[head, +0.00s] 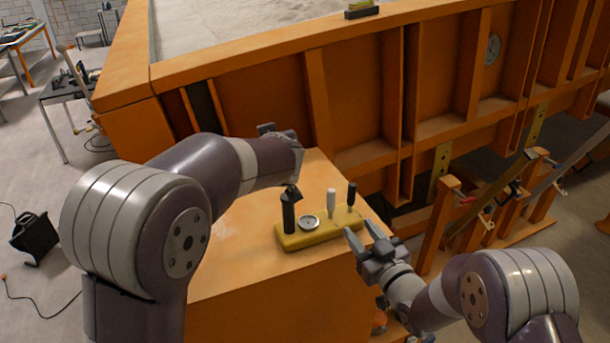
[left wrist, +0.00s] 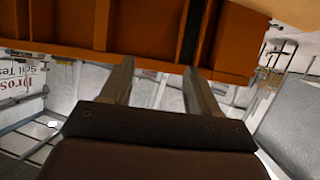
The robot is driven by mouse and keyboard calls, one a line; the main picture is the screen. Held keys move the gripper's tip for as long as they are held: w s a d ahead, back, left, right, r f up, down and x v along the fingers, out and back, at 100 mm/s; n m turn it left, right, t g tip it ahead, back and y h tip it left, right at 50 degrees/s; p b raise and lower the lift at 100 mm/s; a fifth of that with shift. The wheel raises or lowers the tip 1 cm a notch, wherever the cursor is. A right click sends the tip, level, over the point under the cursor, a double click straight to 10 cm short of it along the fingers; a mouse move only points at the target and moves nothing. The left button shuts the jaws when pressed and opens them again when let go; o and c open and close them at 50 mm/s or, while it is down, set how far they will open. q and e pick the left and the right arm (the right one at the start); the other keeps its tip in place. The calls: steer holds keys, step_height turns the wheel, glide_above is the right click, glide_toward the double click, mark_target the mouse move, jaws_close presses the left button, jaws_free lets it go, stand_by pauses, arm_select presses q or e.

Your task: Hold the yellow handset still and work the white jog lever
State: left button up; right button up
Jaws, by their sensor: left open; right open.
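The yellow handset (head: 318,235) lies on top of an orange cabinet. It carries a black upright grip (head: 289,212) at its left end, a round dial (head: 309,222), the white jog lever (head: 331,203) and a black lever (head: 351,194) at its right. My right gripper (head: 366,248) is open and empty, just right of and in front of the handset's right end. My left gripper (head: 280,130) is behind the handset at upper left, mostly hidden by its own wrist. The left wrist view shows its two fingers (left wrist: 160,78) spread with nothing between them; the handset is not visible there.
The orange cabinet top (head: 235,250) is bare around the handset. The ribbed orange wall of the sandbed (head: 262,112) rises behind it. Orange posts with clamps (head: 440,225) stand at right. A black case (head: 36,238) and a cable lie on the floor at left.

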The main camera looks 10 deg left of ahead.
arm_select(q)
steer(key=a+r+n+g+y, duration=0.1)
steer(key=a+n+g+y, duration=0.1)
steer(key=g+h, duration=0.4)
steer(key=g, duration=0.3)
glide_toward(286, 208)
steer(key=w, duration=0.2)
steer(key=x, duration=1.1)
steer(key=shift+s+d+f, duration=0.15)
steer(key=shift+f, duration=0.25)
steer(key=shift+a, duration=0.25)
arm_select(e)
steer(key=shift+s+a+r, duration=0.15)
steer(key=shift+s+a, duration=0.1)
steer(key=shift+a, duration=0.35)
